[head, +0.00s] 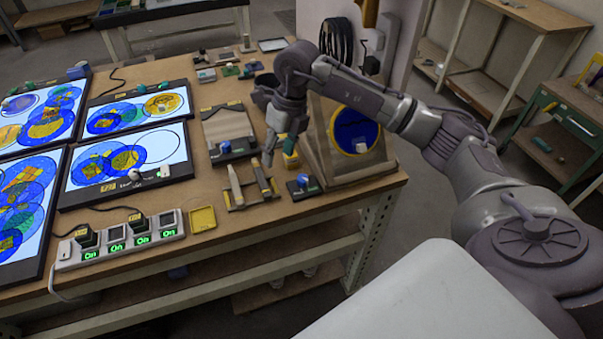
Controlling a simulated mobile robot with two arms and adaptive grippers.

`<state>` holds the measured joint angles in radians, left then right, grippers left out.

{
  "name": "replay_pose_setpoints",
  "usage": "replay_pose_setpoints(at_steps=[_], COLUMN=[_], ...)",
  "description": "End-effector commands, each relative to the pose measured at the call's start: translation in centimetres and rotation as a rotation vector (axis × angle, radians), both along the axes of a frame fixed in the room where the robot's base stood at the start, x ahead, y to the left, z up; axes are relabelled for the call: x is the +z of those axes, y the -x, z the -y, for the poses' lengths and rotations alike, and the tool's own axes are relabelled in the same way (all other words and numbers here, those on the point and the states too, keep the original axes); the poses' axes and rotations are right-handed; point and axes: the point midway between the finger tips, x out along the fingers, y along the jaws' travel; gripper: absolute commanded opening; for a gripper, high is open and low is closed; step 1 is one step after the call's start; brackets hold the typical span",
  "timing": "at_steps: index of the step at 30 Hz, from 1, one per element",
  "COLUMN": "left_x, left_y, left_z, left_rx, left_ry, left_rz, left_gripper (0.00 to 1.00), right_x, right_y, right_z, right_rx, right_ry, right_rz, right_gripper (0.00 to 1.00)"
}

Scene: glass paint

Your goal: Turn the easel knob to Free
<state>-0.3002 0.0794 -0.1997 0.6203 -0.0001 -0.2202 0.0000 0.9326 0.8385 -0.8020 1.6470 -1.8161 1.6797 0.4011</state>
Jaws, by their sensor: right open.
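The wooden easel (313,140) stands at the right end of the workbench, with a round blue glass disc with a yellow rim (355,130) leaning on it. A small blue and white knob (303,181) sits at the easel's front left foot; its setting is too small to read. My right gripper (278,150) points down, open, above the bench just left of the easel. It is apart from the knob, behind and above it in the picture. The gripper partly hides the easel's left side. My left gripper is out of view.
A wooden slotted rack (249,190) stands left of the knob. A tilted board (226,124) with another blue knob (225,147) is behind it. A power strip (117,241), a yellow tray (203,218) and lit panels with coloured glass (125,160) fill the left.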

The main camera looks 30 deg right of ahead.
Motion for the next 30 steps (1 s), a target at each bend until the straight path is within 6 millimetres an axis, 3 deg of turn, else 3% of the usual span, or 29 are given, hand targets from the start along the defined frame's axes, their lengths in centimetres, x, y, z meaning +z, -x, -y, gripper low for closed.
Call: replay_pose_setpoints(at_steps=[1,3,6,11,24,30], left_x=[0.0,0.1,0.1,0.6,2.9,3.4], left_y=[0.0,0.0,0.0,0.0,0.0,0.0], left_z=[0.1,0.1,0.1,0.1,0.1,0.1], left_rx=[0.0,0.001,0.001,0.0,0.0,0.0], left_ry=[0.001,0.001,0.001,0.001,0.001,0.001], left_rz=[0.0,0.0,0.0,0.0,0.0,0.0], left_gripper=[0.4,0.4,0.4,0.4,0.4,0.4], right_x=[0.8,1.5,1.8,0.5,-8.4,-11.0], right_y=[-0.1,0.1,0.3,0.5,0.5,0.5], right_z=[2.4,4.6,6.1,6.4,6.2,6.2], right_rx=[-0.029,-0.058,-0.08,-0.084,-0.081,-0.08], right_ry=[0.081,0.16,0.216,0.225,0.22,0.219], right_rz=[-0.015,-0.034,-0.052,-0.061,-0.06,-0.057], right_gripper=[0.55,0.55,0.55,0.55,0.55,0.55])
